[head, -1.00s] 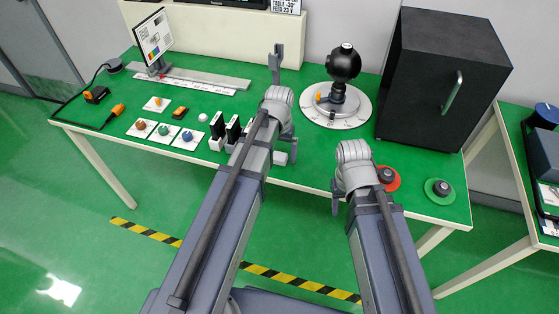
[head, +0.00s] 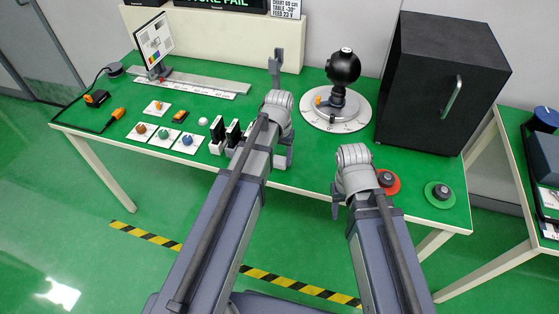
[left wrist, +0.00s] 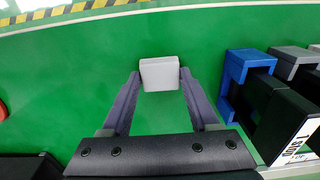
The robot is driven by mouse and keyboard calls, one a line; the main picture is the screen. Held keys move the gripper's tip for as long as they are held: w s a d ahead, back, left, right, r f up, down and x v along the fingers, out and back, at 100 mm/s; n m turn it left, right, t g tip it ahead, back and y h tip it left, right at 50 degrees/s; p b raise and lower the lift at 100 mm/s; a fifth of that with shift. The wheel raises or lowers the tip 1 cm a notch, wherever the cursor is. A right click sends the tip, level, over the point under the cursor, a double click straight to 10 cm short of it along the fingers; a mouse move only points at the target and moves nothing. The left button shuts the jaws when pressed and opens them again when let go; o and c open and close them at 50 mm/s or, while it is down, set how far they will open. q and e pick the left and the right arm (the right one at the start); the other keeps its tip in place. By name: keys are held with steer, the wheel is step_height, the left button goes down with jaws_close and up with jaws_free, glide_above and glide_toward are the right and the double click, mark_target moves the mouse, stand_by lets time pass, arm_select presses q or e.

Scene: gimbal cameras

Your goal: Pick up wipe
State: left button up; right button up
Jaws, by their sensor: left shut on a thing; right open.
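The wipe, a pale grey-white block (left wrist: 160,73), is between the fingertips of my left gripper (left wrist: 159,78) in the left wrist view. The gripper is shut on it. Green tabletop shows around the block; I cannot tell whether it touches the table. In the head view my left gripper (head: 283,150) is near the table's front edge, partly hidden by its own wrist, with a pale part of the block (head: 280,162) showing below. My right gripper (head: 337,205) points down at the front edge, open, its fingers mostly hidden by the arm.
Black holders (head: 232,133) stand close left of my left gripper; a blue-capped one (left wrist: 240,75) shows in the left wrist view. A round dial base (head: 335,115) with a black ball and a black cabinet (head: 437,90) stand behind. Red (head: 389,183) and green (head: 440,193) discs lie right.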

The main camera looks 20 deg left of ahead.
mark_target(279, 160)
arm_select(q)
steer(key=shift+r, duration=0.15)
step_height(279, 160, up, 10)
steer(key=p, duration=1)
steer(key=o, duration=0.8)
steer(key=c, duration=0.7)
steer(key=shift+o, duration=0.2)
